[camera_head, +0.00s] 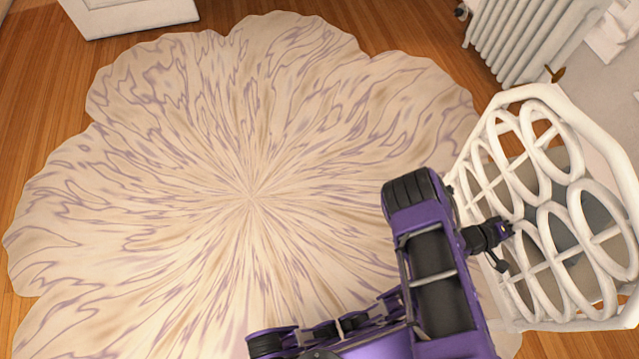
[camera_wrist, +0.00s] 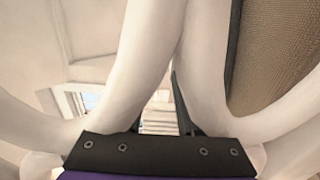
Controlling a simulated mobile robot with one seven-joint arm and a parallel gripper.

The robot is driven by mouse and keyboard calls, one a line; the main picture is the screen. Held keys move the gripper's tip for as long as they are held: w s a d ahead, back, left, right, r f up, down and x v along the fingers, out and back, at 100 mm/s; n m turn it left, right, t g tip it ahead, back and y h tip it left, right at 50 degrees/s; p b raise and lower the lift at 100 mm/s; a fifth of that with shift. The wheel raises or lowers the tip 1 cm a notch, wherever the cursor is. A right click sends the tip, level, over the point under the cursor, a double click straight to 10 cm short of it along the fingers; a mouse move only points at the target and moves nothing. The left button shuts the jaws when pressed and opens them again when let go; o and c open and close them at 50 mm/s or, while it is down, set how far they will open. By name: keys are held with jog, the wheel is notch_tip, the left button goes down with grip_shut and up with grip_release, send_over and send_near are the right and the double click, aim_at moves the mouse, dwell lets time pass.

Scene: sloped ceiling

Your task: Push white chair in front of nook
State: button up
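The white chair (camera_head: 552,318) is at the right of the head view, with a back of interlocking white rings. In the wrist view its thick white bars (camera_wrist: 150,55) fill the foreground and cross close to my gripper. My gripper (camera_head: 503,243) is at the left side of the ring lattice, touching or very near it; I cannot tell which. A dark finger (camera_wrist: 182,103) shows among the bars in the wrist view; the other finger is not clear there. Whether the fingers hold a bar is hidden. I cannot identify the nook.
A large petal-edged cream and purple rug (camera_head: 250,150) covers most of the wooden floor (camera_head: 40,60). A white radiator (camera_head: 525,35) stands at the top right, beyond the chair. A white piece of furniture (camera_head: 130,15) is at the top left. The rug is clear of objects.

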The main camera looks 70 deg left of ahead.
jog(key=shift+o, duration=1.3)
jog(key=shift+d, duration=0.2)
jog(key=shift+w, duration=0.1)
jog(key=shift+a+r, duration=0.1)
jog(key=shift+r, duration=0.1)
jog(key=s+a+p, duration=0.1)
jog(key=s+p, duration=0.2)
jog(key=s, duration=0.9)
jog(key=shift+p, duration=0.4)
jog(key=shift+a, duration=0.1)
